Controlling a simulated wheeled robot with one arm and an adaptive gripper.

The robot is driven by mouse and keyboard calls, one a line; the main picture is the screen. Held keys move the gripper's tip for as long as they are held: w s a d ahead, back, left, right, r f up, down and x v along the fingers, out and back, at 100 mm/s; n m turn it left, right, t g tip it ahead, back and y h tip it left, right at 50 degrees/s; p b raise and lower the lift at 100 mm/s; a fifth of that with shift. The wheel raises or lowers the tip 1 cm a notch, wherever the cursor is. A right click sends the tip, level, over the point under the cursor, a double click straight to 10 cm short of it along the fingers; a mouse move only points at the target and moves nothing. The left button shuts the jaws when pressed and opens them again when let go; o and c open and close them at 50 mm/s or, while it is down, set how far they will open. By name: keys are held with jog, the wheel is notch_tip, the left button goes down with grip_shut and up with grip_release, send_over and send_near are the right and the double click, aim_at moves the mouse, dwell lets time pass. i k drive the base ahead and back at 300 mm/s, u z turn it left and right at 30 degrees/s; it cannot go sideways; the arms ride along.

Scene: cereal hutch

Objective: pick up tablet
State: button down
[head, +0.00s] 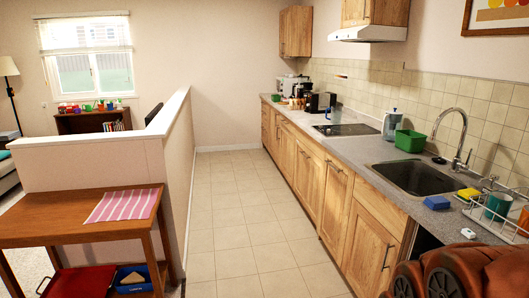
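I see nothing that is clearly a tablet computer. A small white object (468,233) lies on the front edge of the counter, below the dish rack at the right; it could be a dishwasher tablet, but it is too small to tell. It lies flat and apart from the blue sponge (437,202) to its upper left. My gripper is not in view.
The grey counter (372,151) runs along the right wall with a sink (412,178), green tub (410,141), yellow sponge (468,194) and wire dish rack (495,222). A wooden table (60,205) with a striped cloth (123,205) stands left. The tiled floor (245,215) between is clear.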

aim_at(468, 233)
jog(key=z, duration=1.6)
jog(key=i, duration=0.65)
jog(key=u, duration=1.85)
